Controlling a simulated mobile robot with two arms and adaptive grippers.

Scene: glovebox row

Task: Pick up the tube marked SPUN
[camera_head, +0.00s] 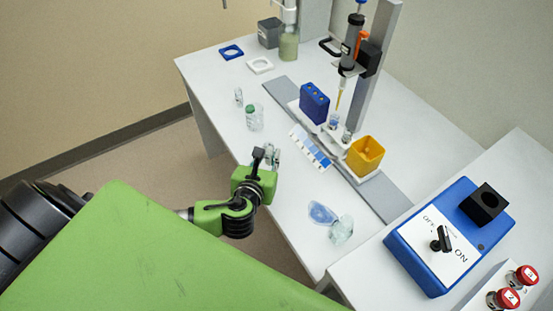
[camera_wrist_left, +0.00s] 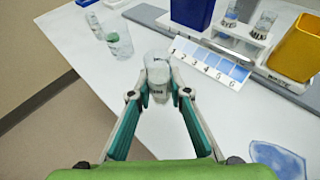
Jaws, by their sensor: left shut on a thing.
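My left gripper (camera_head: 268,158) is over the near left edge of the white table (camera_head: 222,84). In the left wrist view its two fingertips (camera_wrist_left: 158,92) are closed on a clear tube (camera_wrist_left: 158,70) with a pale label. The dark letters on the label are too small to read surely. The tube stands about upright between the fingers, and I cannot tell whether its base touches the table. In the head view the tube (camera_head: 276,157) is partly hidden by the gripper. My right gripper is not in view.
A clear beaker with a green-capped tube (camera_head: 254,118) stands beyond the gripper. A numbered blue card (camera_head: 309,147), a blue block (camera_head: 314,103) and a yellow bin (camera_head: 365,156) are to the right. Crumpled clear-blue items (camera_head: 338,228) lie nearer. A blue switch box (camera_head: 445,240) is at right.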

